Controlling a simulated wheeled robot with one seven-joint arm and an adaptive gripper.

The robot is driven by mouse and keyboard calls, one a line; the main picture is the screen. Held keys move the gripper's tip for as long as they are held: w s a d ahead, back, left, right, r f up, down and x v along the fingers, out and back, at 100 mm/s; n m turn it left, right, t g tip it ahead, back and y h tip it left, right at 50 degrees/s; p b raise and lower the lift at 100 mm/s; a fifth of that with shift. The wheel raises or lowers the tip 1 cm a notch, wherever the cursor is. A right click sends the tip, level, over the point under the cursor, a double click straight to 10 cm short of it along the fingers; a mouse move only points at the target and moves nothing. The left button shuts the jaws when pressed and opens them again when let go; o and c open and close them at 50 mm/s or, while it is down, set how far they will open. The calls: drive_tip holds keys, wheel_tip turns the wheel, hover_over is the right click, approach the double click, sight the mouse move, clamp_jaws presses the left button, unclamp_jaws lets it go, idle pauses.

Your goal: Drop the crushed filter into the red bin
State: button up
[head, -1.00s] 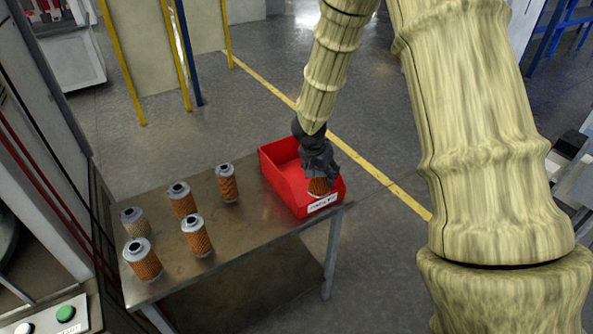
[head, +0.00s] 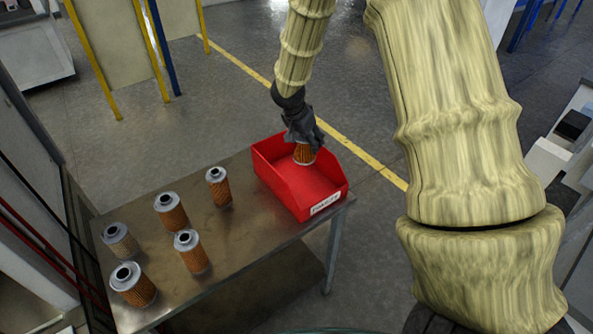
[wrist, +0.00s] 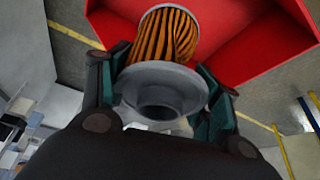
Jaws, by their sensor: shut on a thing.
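The red bin (head: 318,188) stands at the right end of the metal table, open at the top, with a white label on its front. My gripper (head: 302,140) is above the bin's inside, pointing down. It is shut on an orange pleated filter (head: 304,154), which hangs within the bin's outline. In the wrist view, the held filter (wrist: 165,40) has a grey end cap between the fingers (wrist: 160,95), and its pleats look slanted. Red bin walls (wrist: 265,35) show behind it. Whether the filter touches the bin floor cannot be told.
Several other filters stand upright on the metal table (head: 235,225) left of the bin: orange ones such as this one (head: 171,211) and a paler beige one (head: 120,240). The table between them and the bin is clear. Yellow posts stand behind.

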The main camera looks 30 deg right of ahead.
drive_tip(key=f, duration=0.2)
drive_tip(key=shift+w+f+b, duration=0.3)
drive_tip(key=shift+f+b, duration=0.05)
drive_tip(key=shift+b, duration=0.05)
drive_tip(key=shift+s+f+b, duration=0.2)
drive_tip(key=shift+f+b, duration=0.1)
drive_tip(key=shift+f, duration=0.5)
drive_tip(key=shift+w, duration=0.1)
drive_tip(key=o, duration=1.2)
drive_tip(key=shift+c, duration=0.2)
drive_tip(key=shift+r, duration=0.1)
drive_tip(key=v, duration=1.2)
drive_tip(key=shift+d, duration=0.1)
